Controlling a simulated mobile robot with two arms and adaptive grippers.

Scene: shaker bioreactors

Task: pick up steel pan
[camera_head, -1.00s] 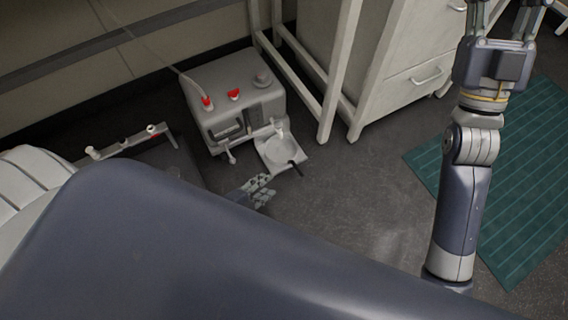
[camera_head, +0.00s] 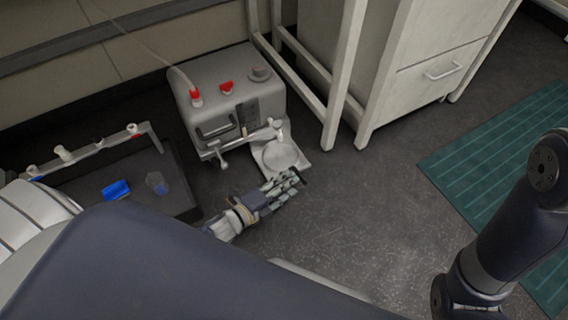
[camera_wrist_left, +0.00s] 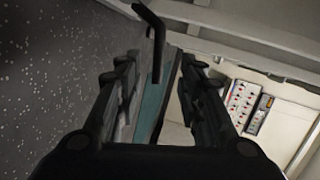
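The steel pan (camera_head: 278,157) looks like a shallow, round, pale dish on the light plate at the front of a grey machine. Its thin dark handle (camera_head: 302,177) points to the lower right, and a dark bent bar that looks like this handle shows in the left wrist view (camera_wrist_left: 156,45). My left gripper (camera_head: 290,181) is just in front of the pan, close to the handle. In the left wrist view its fingers (camera_wrist_left: 160,85) are apart, with the bar between and beyond them. I see no grip on it. My right gripper is out of view.
The grey machine (camera_head: 232,98) with red knobs stands against the wall. A dark tray (camera_head: 150,160) with a blue item (camera_head: 116,190) is to its left. A white drawer cabinet (camera_head: 425,75) stands at the right. The floor by the green mat (camera_head: 500,150) is clear.

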